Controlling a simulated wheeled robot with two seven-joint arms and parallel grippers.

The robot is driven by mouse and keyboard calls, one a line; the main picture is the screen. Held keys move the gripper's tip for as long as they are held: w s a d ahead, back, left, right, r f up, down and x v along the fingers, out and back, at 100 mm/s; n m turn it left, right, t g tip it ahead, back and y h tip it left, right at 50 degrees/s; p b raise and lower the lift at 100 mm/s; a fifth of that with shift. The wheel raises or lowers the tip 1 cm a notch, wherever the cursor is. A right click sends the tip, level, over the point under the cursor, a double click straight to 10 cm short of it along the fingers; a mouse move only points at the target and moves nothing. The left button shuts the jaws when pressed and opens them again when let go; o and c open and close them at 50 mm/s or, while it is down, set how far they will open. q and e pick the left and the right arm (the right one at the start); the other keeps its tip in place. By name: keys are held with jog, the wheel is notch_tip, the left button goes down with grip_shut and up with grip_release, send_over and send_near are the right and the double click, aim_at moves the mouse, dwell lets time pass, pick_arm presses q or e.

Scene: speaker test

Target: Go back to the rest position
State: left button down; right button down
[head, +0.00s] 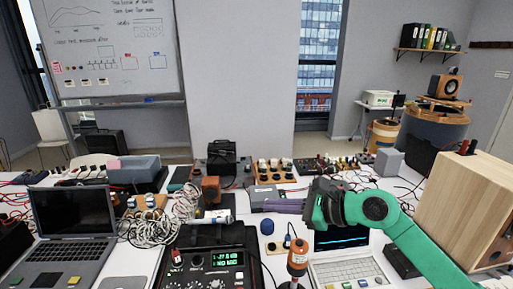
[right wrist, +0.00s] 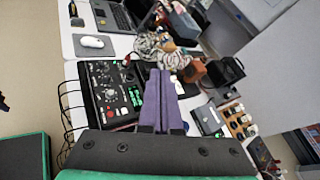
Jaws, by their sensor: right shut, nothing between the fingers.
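My right arm is green and reaches in from the right in the head view. Its gripper (head: 266,206) has purple fingers pointing left over the cluttered table (head: 140,262). In the right wrist view the two fingers of the gripper (right wrist: 160,73) lie side by side, shut with nothing between them. The fingers appear above the tabletop, beyond the black instrument with green digits (head: 208,264).
A laptop (head: 72,218) stands open at the left. A coil of pale cable (head: 150,226) lies beside it. An orange-and-black cylinder (head: 297,256) stands upright below my right gripper. A large wooden speaker box (head: 459,208) stands at the right, close to my arm.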

jog(key=s+a+r+m+t+y, duration=0.1)
jog(key=a+r+m+t+y, duration=0.2)
jog(key=r+m+y, duration=0.15)
jog(key=w+d+r+m+t+h, duration=0.25)
jog(key=d+m+t+h, duration=0.65)
jog(key=m, duration=1.2)
jog(key=s+d+f+m+g+h, duration=0.25)
jog(key=d+f+m+h, duration=0.3)
jog(key=f+m, duration=0.35)
jog(key=s+d+f+m+g+h, duration=0.2)
jog(key=d+f+m+g+h, duration=0.15)
jog(key=d+f+m, duration=0.5)
jog(key=s+a+f+m+g+y, duration=0.3)
jog(key=s+f+m+g, duration=0.55)
jog(key=s+f, duration=1)
notch_tip(320, 180, down, 22)
jog(key=s+r+n+g, duration=0.1)
jog(key=s+n+g, duration=0.1)
jog(key=g, duration=0.1)
jog(key=s+d+f+g+h, duration=0.1)
jog(key=s+d+f, duration=0.1)
jog(key=s+f, duration=1.4)
jog(key=shift+s+d, duration=0.2)
jog(key=shift+s, duration=0.45)
